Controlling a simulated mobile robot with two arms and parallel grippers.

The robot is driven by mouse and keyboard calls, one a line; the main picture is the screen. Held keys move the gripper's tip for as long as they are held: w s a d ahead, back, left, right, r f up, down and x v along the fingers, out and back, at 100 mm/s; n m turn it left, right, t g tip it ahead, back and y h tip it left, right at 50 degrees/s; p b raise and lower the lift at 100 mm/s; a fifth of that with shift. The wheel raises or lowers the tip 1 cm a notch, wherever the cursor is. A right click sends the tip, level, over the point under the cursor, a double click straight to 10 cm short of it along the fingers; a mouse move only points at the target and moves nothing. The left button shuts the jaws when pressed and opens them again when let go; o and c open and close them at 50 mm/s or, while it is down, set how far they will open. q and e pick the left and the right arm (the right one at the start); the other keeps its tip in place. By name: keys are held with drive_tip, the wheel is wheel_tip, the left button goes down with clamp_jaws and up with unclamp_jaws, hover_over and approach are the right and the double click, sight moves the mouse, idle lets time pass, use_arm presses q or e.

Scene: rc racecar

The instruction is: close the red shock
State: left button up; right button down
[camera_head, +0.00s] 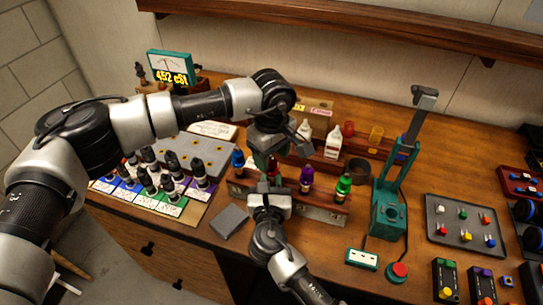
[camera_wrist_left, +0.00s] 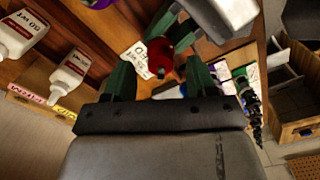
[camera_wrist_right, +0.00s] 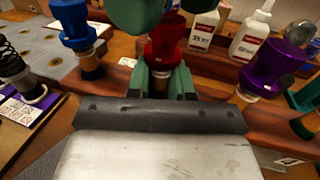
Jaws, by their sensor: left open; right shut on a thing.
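The red shock (camera_wrist_right: 166,45) stands upright at the wooden rack (camera_head: 322,209), between the blue shock (camera_head: 238,160) and the purple shock (camera_head: 306,180). My right gripper (camera_wrist_right: 162,82) is shut on its lower part, from the front. My left gripper (camera_wrist_left: 160,72) is open above it, with the round red top (camera_wrist_left: 158,58) between its spread fingers. I cannot tell whether those fingers touch it. In the head view the two grippers hide most of the red shock (camera_head: 272,168).
The green shock (camera_head: 343,188) stands at the rack's right. Several black-topped shocks (camera_head: 172,162) stand on labelled cards at left. White bottles (camera_head: 333,141) stand behind, and a teal press (camera_head: 388,212) at right. A grey pad (camera_head: 229,221) lies in front.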

use_arm(q)
wheel_tip(320, 180, up, 11)
idle(0.3)
use_arm(e)
drive_tip(key=c, duration=0.9)
unclamp_jaws()
drive_tip(key=shift+s, duration=0.1)
use_arm(q)
drive_tip(key=shift+f+b, duration=0.9)
drive_tip(key=shift+b, duration=0.05)
use_arm(e)
drive_tip(key=s, duration=1)
drive_tip(key=shift+s+a, duration=0.25)
drive_tip(key=shift+s, duration=0.05)
